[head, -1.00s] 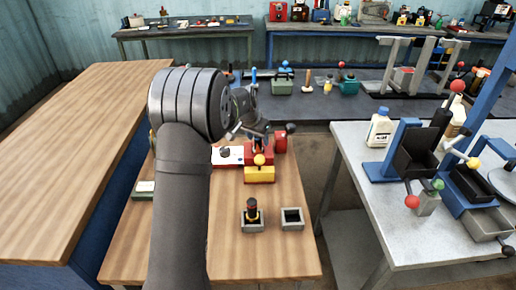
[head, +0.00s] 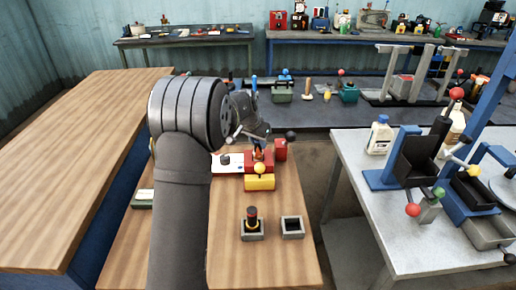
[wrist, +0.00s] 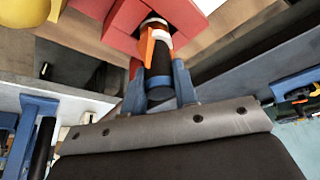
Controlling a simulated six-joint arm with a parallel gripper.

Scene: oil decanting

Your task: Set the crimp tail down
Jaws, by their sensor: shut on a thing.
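I take this piece to be the crimp tail. Its far end is at the opening of a red block (wrist: 122,24); I cannot tell whether it touches the block. In the head view my gripper (head: 258,140) is over the red block (head: 262,160) on the small wooden table, partly hidden by my wrist.
A yellow block (head: 259,183) with a yellow ball stands in front of the red one. A metal table (head: 350,165) with blue stands is at right.

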